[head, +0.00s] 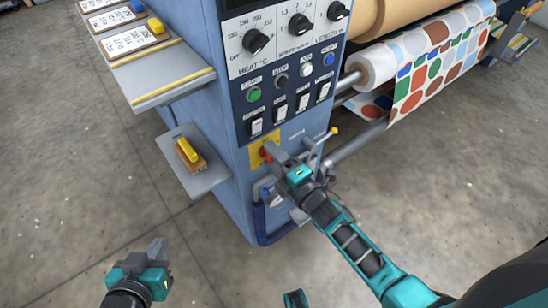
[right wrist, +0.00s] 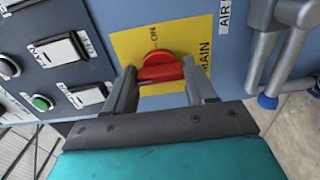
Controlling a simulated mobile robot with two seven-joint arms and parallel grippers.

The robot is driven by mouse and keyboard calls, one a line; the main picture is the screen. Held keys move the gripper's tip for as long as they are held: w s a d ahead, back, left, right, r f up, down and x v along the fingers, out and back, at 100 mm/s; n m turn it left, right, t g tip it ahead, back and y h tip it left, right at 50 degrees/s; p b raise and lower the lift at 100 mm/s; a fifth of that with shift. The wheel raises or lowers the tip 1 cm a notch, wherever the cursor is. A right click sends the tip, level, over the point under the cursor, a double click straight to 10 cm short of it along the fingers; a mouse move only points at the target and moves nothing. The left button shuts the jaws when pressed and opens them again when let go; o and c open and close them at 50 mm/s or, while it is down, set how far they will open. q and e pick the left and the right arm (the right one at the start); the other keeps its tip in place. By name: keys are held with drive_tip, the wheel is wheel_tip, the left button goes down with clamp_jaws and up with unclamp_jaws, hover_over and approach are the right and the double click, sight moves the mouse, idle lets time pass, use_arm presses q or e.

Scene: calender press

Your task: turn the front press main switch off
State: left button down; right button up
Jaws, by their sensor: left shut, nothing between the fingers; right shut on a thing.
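The main switch is a red rotary knob (right wrist: 160,68) on a yellow plate (right wrist: 125,45) marked MAIN and ON, low on the front of the blue press (head: 225,165). It also shows in the head view as a red knob (head: 264,153) on a yellow plate, partly covered by my gripper. My right gripper (right wrist: 165,85) (head: 276,158) is shut on the red knob, one finger on each side. The knob's bar lies roughly level across the right wrist picture, and the ON mark is just above it. My left gripper (head: 157,250) is shut and empty, low at the left, away from the press.
A control panel (head: 275,75) with knobs, buttons and rocker switches is above the main switch. An air lever (right wrist: 280,40) with grey handles is right beside it. A small shelf (head: 205,178) holds a yellow-handled brush (head: 188,150). Patterned fabric (head: 430,60) runs at the right. Floor at left is clear.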

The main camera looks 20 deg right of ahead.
idle(0.4)
drive_tip(key=o, duration=1)
drive_tip(key=shift+o, duration=0.2)
drive_tip(key=p+v, duration=0.1)
drive_tip(key=v, duration=1.2)
drive_tip(key=shift+p, duration=0.3)
